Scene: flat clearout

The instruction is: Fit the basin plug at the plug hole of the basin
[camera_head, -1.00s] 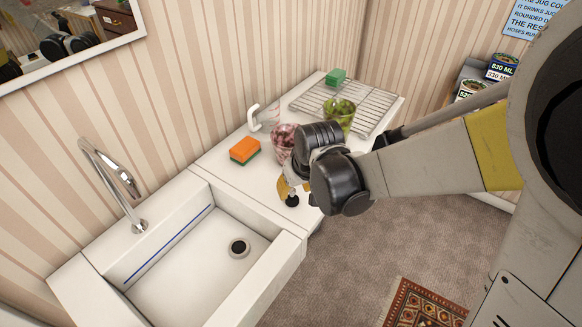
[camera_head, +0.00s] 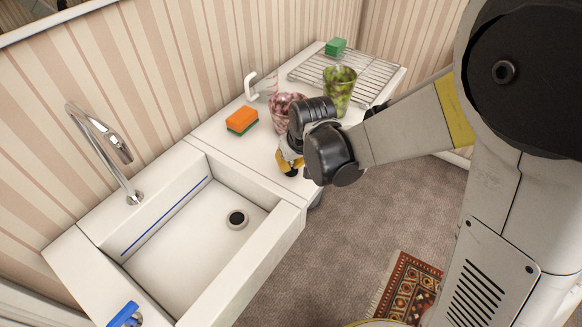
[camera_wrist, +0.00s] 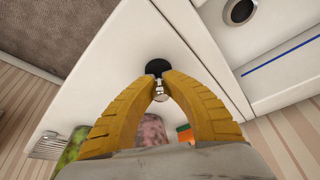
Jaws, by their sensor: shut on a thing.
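The white basin (camera_head: 190,290) is at the left in the head view, with its round dark plug hole (camera_head: 237,219) in the floor; the hole also shows in the wrist view (camera_wrist: 238,11), at the top right. My gripper (camera_wrist: 160,80) has yellow fingers shut on the basin plug, a black disc (camera_wrist: 158,66) with a metal knob held between the fingertips. In the head view my gripper (camera_head: 289,163) is over the counter to the right of the basin, with the plug partly hidden under it. I cannot tell how far the plug is above the counter.
A curved tap (camera_head: 110,150) stands behind the basin. A blue object (camera_head: 124,314) is at the lower left.

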